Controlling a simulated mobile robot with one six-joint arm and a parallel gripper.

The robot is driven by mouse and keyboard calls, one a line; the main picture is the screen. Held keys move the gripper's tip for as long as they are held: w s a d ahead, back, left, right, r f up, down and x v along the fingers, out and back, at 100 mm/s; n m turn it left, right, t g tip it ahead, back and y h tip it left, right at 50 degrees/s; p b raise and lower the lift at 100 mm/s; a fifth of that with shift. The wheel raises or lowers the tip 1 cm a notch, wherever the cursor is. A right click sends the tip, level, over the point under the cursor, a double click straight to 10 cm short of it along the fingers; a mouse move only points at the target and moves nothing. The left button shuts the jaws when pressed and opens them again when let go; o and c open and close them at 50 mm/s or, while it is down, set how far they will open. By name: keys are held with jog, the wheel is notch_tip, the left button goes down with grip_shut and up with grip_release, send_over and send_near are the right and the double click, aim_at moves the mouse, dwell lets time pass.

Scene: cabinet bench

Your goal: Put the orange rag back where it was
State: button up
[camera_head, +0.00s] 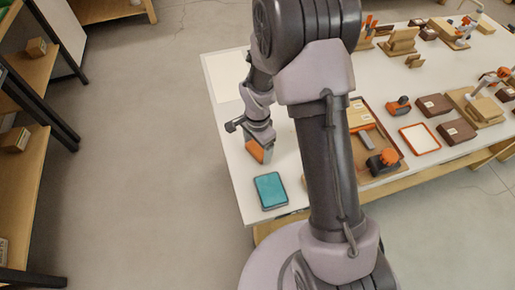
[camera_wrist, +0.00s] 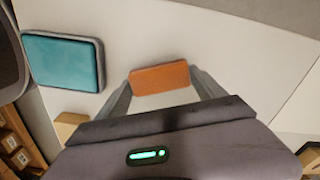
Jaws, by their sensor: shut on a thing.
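The orange rag (camera_wrist: 160,78) is a small flat rectangular piece held between the fingertips of my gripper (camera_wrist: 160,90) in the wrist view. In the head view the orange rag (camera_head: 255,151) shows at the lower end of my gripper (camera_head: 258,145), near the left side of the white bench. My gripper is shut on it. I cannot tell whether the rag touches the bench top. Where the rag was before is not shown.
A teal pad with a grey edge (camera_head: 270,190) lies on the bench (camera_head: 238,175) near its front left corner; the teal pad also shows in the wrist view (camera_wrist: 62,62). A brown tray (camera_head: 397,165) with tools and several boxes stand right of my arm. A white sheet (camera_head: 226,74) lies at the back left.

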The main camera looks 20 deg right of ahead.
jog(key=shift+f, duration=0.15)
jog(key=o, duration=1.2)
jog(key=shift+c, duration=0.2)
notch_tip(320, 180, up, 14)
jog(key=p, duration=0.5)
notch_tip(320, 180, up, 11)
jog(key=n+t, duration=0.2)
jog(key=n, duration=0.1)
send_over(257, 149)
jog(key=s+a, duration=0.1)
jog(key=s, duration=0.3)
jog(key=s+a+r+n+t+y, duration=0.1)
jog(key=s+r+n+t, duration=0.1)
jog(key=s+r, duration=0.3)
jog(key=s+a+r+n+t+y, duration=0.1)
jog(key=s+r+n, duration=0.3)
jog(key=s, duration=0.6)
jog(key=shift+a+r+t, duration=0.4)
jog(key=shift+a+r, duration=0.1)
jog(key=shift+f, duration=0.1)
